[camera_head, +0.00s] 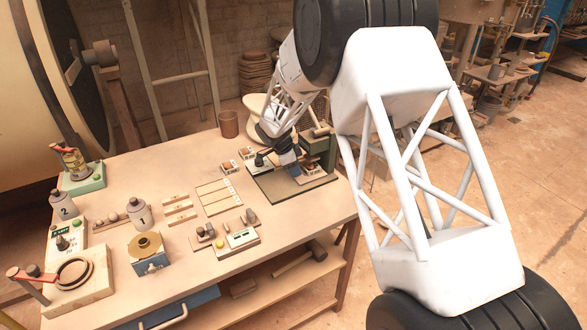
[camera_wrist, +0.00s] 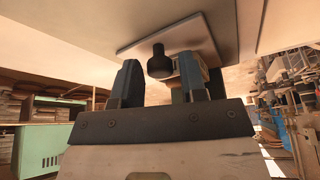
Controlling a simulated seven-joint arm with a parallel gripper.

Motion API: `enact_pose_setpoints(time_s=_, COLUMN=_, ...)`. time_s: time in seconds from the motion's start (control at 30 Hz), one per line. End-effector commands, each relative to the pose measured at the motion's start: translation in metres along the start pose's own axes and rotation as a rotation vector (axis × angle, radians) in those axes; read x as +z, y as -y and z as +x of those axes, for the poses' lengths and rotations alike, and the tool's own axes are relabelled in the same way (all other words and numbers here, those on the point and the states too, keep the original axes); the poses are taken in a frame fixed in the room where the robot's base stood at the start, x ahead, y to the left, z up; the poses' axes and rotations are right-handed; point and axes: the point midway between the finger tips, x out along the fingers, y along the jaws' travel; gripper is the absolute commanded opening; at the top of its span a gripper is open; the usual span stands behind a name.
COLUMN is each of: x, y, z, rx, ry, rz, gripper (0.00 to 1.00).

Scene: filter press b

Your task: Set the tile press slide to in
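The tile press stands at the table's back right in the head view, with a dark green base plate (camera_head: 264,186) and an upright green frame (camera_head: 331,148). A black round knob (camera_head: 259,159) sits at its left side; I cannot tell for sure that it belongs to the slide. My gripper (camera_head: 287,162) is low over the press, right of the knob, and hides part of it. In the wrist view my gripper (camera_wrist: 157,66) is open, its two dark fingers apart. A black knob (camera_wrist: 159,64) shows between them, seemingly beyond the tips. The slide's position cannot be read.
Small tile pieces (camera_head: 229,166) lie just left of the press. A brown cup (camera_head: 228,124) stands at the table's back edge. Flat trays (camera_head: 216,196), a control box (camera_head: 238,238) and a blue block (camera_head: 149,254) fill the middle and front. Some bare tabletop lies between them.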

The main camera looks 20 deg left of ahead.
Motion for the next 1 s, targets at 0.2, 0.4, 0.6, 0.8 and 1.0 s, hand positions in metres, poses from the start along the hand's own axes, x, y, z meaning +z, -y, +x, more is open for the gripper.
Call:
enact_pose_setpoints(time_s=0.2, x=0.0, y=0.0, z=0.0, rx=0.0, ry=0.0, rz=0.0, gripper=0.53)
enact_pose_setpoints(time_s=0.4, x=0.0, y=0.0, z=-0.001, rx=0.0, ry=0.0, rz=0.0, gripper=0.53)
enact_pose_setpoints(time_s=0.6, x=0.0, y=0.0, z=-0.011, rx=-0.001, ry=0.0, rz=0.0, gripper=0.53)
enact_pose_setpoints(time_s=0.8, x=0.001, y=0.0, z=-0.034, rx=-0.001, ry=0.0, rz=0.0, gripper=0.53)
enact_pose_setpoints(time_s=1.0, x=0.0, y=0.0, z=-0.059, rx=-0.001, ry=0.0, rz=0.0, gripper=0.53)
